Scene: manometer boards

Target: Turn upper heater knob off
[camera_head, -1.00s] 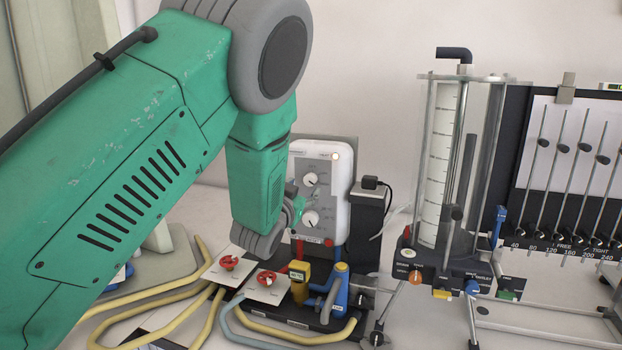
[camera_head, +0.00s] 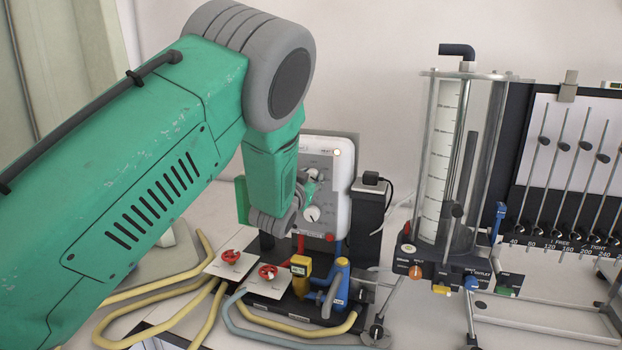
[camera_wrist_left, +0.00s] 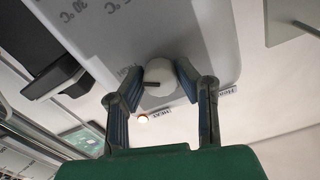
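The white heater unit (camera_head: 340,190) stands upright at the back, with two round knobs on its face and a small lit lamp near its top. The upper knob is partly hidden behind my left gripper (camera_head: 311,188) in the head view; the lower knob (camera_head: 312,213) shows below it. In the left wrist view, the white upper knob (camera_wrist_left: 161,79) with a dark mark sits between the two fingertips of my left gripper (camera_wrist_left: 162,72). The fingers are very close to its sides; whether they press on it I cannot tell. My right gripper is out of view.
Below the heater are two red valve handles (camera_head: 268,272), a yellow meter (camera_head: 300,270) and a blue fitting (camera_head: 337,285), with hoses in front. A black plug box (camera_head: 368,205) stands beside the heater. A clear column (camera_head: 444,165) stands to the right.

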